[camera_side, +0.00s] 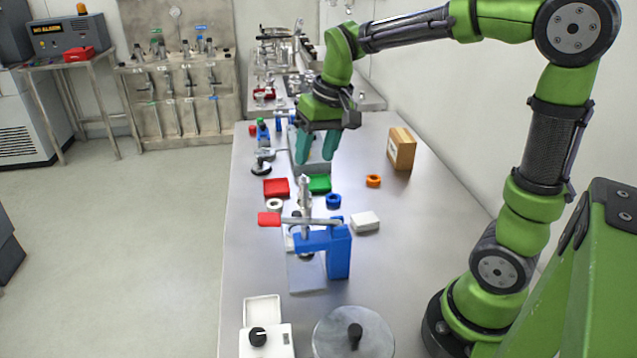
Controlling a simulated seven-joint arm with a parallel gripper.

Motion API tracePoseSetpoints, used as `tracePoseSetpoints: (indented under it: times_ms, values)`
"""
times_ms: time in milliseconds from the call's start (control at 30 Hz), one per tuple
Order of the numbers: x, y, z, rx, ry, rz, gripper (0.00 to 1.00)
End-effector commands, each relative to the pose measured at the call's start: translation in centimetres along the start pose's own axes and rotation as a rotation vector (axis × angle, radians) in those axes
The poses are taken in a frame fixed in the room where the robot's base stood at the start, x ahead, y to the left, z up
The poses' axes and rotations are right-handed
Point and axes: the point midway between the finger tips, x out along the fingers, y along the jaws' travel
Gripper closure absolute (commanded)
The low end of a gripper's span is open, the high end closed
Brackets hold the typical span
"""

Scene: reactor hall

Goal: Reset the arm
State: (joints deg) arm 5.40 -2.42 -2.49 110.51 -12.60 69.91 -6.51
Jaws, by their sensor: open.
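My gripper (317,148) hangs above the far half of the steel bench, with its two teal fingers pointing down. The fingers stand apart and nothing shows between them. My green arm reaches in from the right. Below the fingers lie a green tray (319,184) and a red tray (277,188). The fingertips appear above and behind the green tray; the exact height is hard to tell.
On the bench (420,215) stand a blue stand (338,250) with a red-ended lever, a wooden box (401,149), orange (373,181), blue (333,201) and white (274,204) rings, and a white block (365,221). A round lid (375,335) is in front.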

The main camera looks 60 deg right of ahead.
Motion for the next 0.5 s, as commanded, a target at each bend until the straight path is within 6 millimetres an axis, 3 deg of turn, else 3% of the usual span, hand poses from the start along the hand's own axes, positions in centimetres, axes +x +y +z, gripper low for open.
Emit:
tracePoseSetpoints:
  times_ms: [100,300,400,500]
  values:
    - [-1.1,-0.7,4.5,0.001,0.104,-0.078,0.48]
    - [-1.7,-0.9,10.7,-0.009,0.236,-0.182,0.48]
    - [-1.9,-0.8,12.8,-0.026,0.267,-0.212,0.48]
    - [-2.7,-0.9,13.5,-0.043,0.303,-0.231,0.48]
